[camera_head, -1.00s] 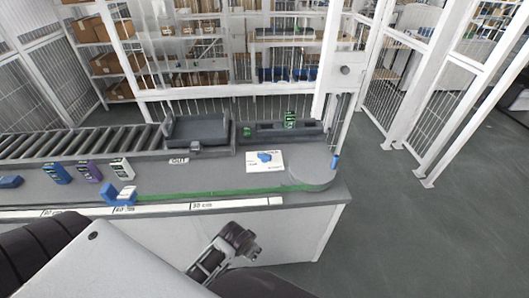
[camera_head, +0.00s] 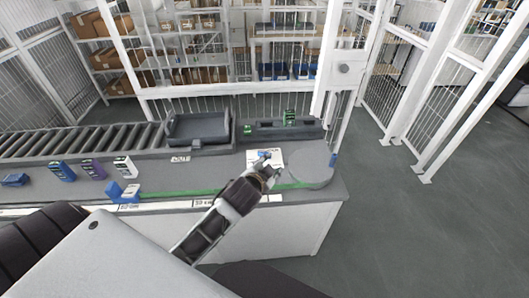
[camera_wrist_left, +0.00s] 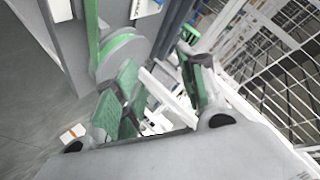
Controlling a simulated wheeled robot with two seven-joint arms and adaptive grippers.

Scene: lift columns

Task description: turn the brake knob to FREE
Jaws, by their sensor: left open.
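The blue brake knob (camera_head: 264,154) sits on a white label plate (camera_head: 279,156) on the grey counter. The lettering on the plate is too small to read, and so is the knob's setting. My left gripper (camera_head: 268,170) is just in front of the knob and covers the near part of the plate. I cannot tell whether it touches the knob. In the left wrist view its green-padded fingers (camera_wrist_left: 163,88) stand apart, and I cannot make out the knob there. My right gripper is not in view.
A dark tray (camera_head: 198,130) stands at the end of the roller conveyor (camera_head: 70,141). A dark holder with a green box (camera_head: 289,118) is behind the knob. Several small boxes stand at left. A blue item (camera_head: 333,159) is at the counter's right end. White mesh fencing stands behind.

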